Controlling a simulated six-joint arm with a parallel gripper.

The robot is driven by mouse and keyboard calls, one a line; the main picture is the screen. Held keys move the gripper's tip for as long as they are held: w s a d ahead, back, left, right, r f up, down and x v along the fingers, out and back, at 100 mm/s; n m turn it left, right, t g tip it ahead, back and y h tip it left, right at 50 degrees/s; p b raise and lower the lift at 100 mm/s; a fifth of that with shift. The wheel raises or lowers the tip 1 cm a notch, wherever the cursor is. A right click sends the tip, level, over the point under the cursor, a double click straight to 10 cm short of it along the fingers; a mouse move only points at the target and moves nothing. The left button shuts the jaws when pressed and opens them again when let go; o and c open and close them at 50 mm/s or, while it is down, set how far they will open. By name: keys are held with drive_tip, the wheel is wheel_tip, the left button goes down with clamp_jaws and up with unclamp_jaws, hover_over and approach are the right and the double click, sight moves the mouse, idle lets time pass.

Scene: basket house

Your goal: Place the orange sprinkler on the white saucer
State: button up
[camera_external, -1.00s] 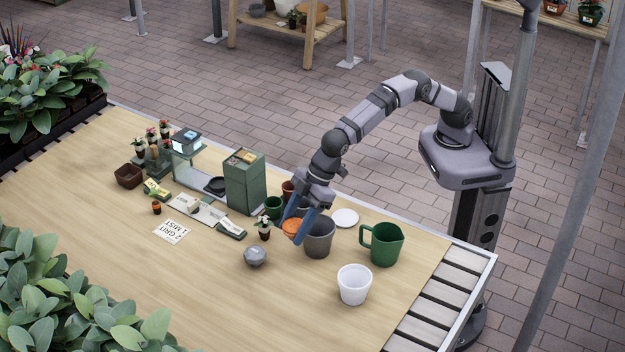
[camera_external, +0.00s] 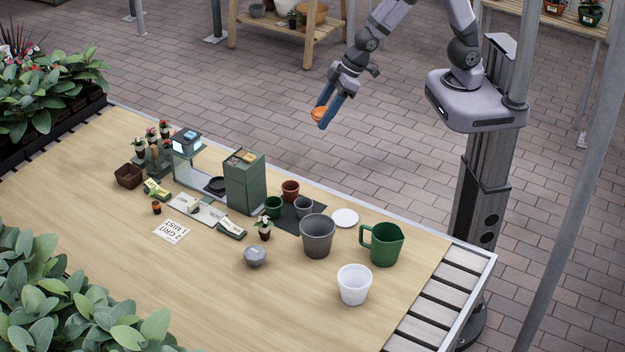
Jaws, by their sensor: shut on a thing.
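My gripper (camera_external: 324,112) is shut on the orange sprinkler (camera_external: 319,114) and holds it high in the air. In the picture it appears beyond the table's far edge, over the paving. The blue fingers hide part of the sprinkler. The white saucer (camera_external: 345,217) lies flat and empty on the table, near the far edge, between the grey pot and the green jug. It is well below the gripper and a little to the right in the picture.
A large grey pot (camera_external: 318,236), a green jug (camera_external: 382,244) and a white pot (camera_external: 354,285) stand near the saucer. Small pots stand on a dark mat (camera_external: 291,213) beside a green box (camera_external: 245,182). A grey round object (camera_external: 255,256) sits in front. The front table middle is clear.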

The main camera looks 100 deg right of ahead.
drive_tip(key=s+d+r+p, duration=0.2)
drive_tip(key=s+d, duration=0.1)
drive_tip(key=s, duration=0.1)
drive_tip(key=n+g+y+b, duration=0.45)
drive_tip(key=n+b, duration=0.25)
drive_tip(key=n, duration=0.8)
hover_over(345, 223)
drive_tip(key=d, duration=0.3)
wheel_tip(345, 223, down, 20)
drive_tip(key=shift+s+a+m+y, duration=0.2)
drive_tip(key=shift+s+m+y, duration=0.2)
drive_tip(key=shift+y, duration=0.05)
drive_tip(key=shift+f+b, duration=0.9)
drive_tip(key=shift+f, duration=4.1)
